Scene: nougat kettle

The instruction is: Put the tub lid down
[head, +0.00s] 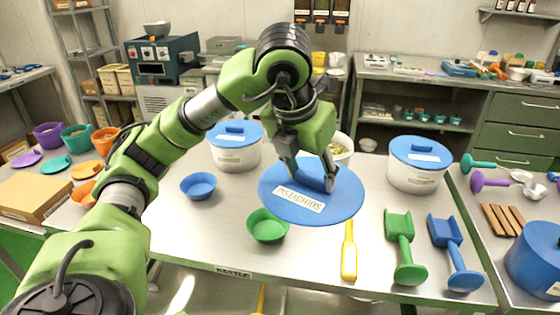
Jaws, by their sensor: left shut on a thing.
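My left gripper (311,176) is shut on the handle of a blue round tub lid (345,203) with a label reading PISTACHIOS. The lid is held above the steel table (190,238), tilted toward the camera. Behind it, an uncovered white tub (345,145) with pale green contents shows in part; the lid and gripper hide the rest. Two other white tubs have blue lids on: one at left (236,156) and one at right (414,178). My right gripper is not in view.
On the table are a blue bowl (198,187), a green bowl (267,227), a yellow spatula (349,252), a green scoop (404,250) and a blue scoop (456,256). Bare tabletop shows at the front left. A side table at right holds a blue tub (536,255).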

